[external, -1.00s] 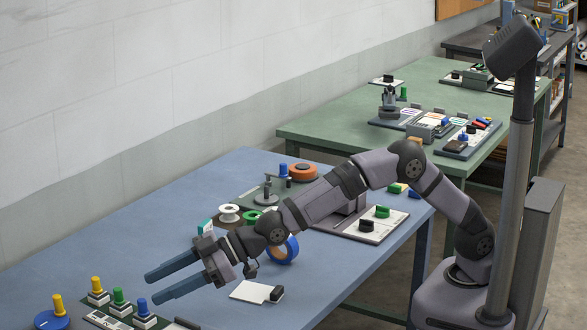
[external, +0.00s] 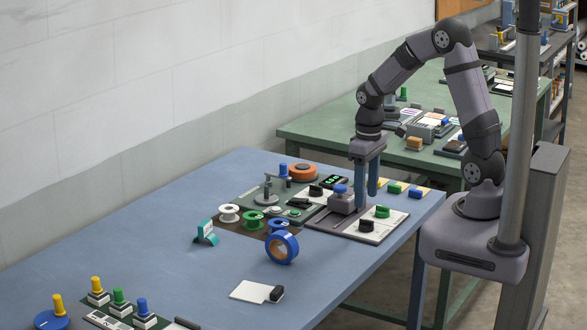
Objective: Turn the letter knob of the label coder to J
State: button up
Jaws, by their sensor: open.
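A grey unit that looks like the label coder (external: 323,222) lies near the table's right edge. It carries a blue-topped block (external: 341,200) and a white plate (external: 390,229) with a black knob (external: 366,225) and a green knob (external: 382,211). The letters are too small to read, and I cannot tell which knob is the letter knob. My gripper (external: 366,200) points down over this unit, open and empty, its fingers beside the block and just behind the black knob. I cannot tell whether the fingertips touch anything.
A green panel (external: 262,195) with a stand, a black knob and a lit display adjoins on the left. An orange roll (external: 303,171), several spools and a blue tape roll (external: 282,247) stand nearby. Small coloured blocks (external: 394,187) lie at the right edge.

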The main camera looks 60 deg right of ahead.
aim_at(367, 220)
jog(key=shift+s+d, duration=0.2)
jog(key=shift+s, duration=0.15)
jog(key=shift+w+f+p, duration=0.1)
jog(key=shift+f+p, duration=0.55)
jog(key=shift+f, duration=3)
jog(key=shift+c, duration=0.6)
jog(key=c, duration=0.9)
